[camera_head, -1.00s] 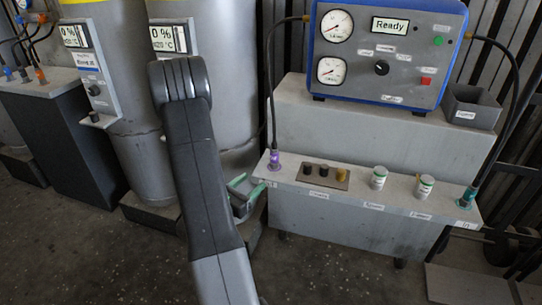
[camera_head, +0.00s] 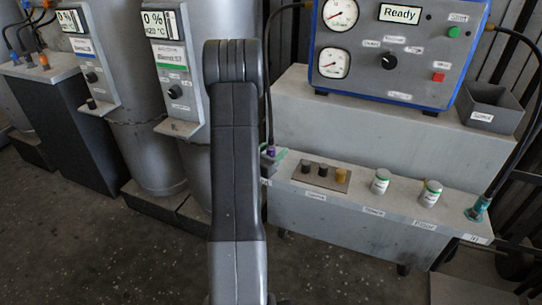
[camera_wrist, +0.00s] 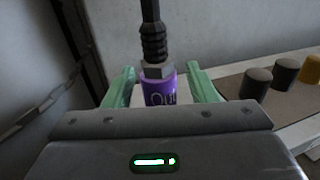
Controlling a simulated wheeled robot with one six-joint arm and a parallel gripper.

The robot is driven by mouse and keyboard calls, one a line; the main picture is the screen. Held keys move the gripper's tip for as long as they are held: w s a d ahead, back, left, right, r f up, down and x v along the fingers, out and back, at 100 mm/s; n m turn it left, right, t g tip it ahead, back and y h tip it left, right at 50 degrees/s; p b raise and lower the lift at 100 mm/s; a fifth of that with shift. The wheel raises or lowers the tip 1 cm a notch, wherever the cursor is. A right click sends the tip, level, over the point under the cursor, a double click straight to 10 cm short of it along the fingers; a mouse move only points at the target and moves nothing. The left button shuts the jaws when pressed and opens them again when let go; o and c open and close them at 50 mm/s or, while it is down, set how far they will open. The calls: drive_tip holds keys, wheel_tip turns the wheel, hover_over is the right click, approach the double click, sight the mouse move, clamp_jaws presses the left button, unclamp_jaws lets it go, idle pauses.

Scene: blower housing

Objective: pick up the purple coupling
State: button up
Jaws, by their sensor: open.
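The purple coupling (camera_wrist: 160,91) stands upright at the left end of the grey bench, with a black hose and a metal nut on top. In the wrist view it sits between the two green fingers of my gripper (camera_wrist: 161,88), which are open with one on each side. Small gaps show between the fingers and the coupling. In the head view the coupling (camera_head: 270,152) is small and partly hidden by my gripper (camera_head: 271,154) and arm.
The bench (camera_head: 380,208) also carries a plate with black and brass caps (camera_head: 323,172), two white-green canisters (camera_head: 381,181) and a teal coupling (camera_head: 478,209). A blue test box (camera_head: 395,50) reading "Ready" stands behind. Grey tanks (camera_head: 140,90) are at the left.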

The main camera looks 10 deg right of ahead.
drive_tip(key=shift+w+d, duration=0.3)
drive_tip(key=shift+c, duration=0.4)
clamp_jaws()
drive_tip(key=shift+r, duration=0.15)
wheel_tip(320, 180, up, 10)
drive_tip(key=p, duration=0.3)
